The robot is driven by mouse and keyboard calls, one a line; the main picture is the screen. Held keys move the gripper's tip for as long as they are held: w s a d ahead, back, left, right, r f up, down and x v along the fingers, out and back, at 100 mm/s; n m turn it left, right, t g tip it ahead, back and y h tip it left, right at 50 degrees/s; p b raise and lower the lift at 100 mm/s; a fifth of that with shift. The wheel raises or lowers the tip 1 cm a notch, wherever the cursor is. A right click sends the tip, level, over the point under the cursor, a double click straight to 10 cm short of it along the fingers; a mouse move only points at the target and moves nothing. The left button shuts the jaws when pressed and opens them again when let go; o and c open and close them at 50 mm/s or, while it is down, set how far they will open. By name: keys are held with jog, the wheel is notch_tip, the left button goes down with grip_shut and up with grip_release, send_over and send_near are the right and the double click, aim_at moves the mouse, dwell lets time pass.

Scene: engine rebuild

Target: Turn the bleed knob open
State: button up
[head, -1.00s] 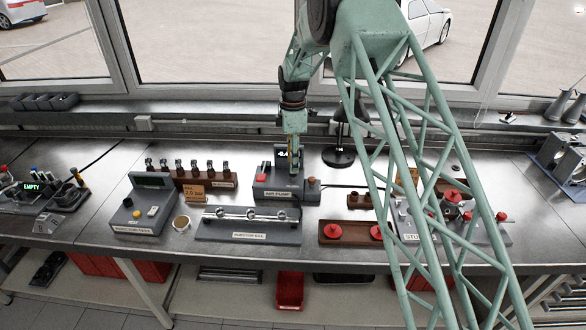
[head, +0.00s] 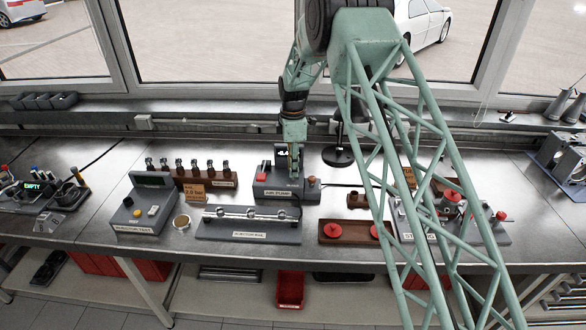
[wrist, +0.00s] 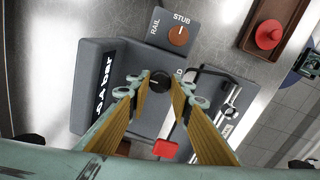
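The bleed knob is the round black knob (wrist: 158,81) with a pale pointer mark, on the grey air pump (wrist: 95,62). In the wrist view it sits between my gripper's fingertips (wrist: 157,88); gaps show on both sides, so the gripper looks open. Whether the fingertips are down at knob height is hard to tell. The label beside the knob is mostly hidden by a finger; only a "D" shows. The pump's display reads 0.4 bar. In the head view my gripper (head: 293,160) points down over the air pump (head: 270,193), hiding the knob.
A red switch (wrist: 165,149) is on the pump near one finger. A RAIL/STUB selector (wrist: 179,36) stands beside the pump, pointing toward STUB. The injector rail (head: 248,233) is in front, a tray with red caps (head: 343,242) to the right, a round black stand (head: 338,156) behind.

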jog(key=shift+m+b, duration=0.35)
jog(key=shift+m, duration=0.15)
jog(key=shift+c, duration=0.5)
jog(key=m+b, duration=0.1)
jog(key=m, duration=0.3)
jog(key=shift+b, duration=0.35)
jog(key=m+b, duration=0.1)
jog(key=m, duration=0.4)
jog(key=m+b, duration=0.1)
jog(key=m, duration=0.3)
jog(key=shift+m, duration=0.3)
jog(key=shift+m+b, duration=0.4)
jog(key=shift+m, duration=1.3)
jog(key=o, duration=0.9)
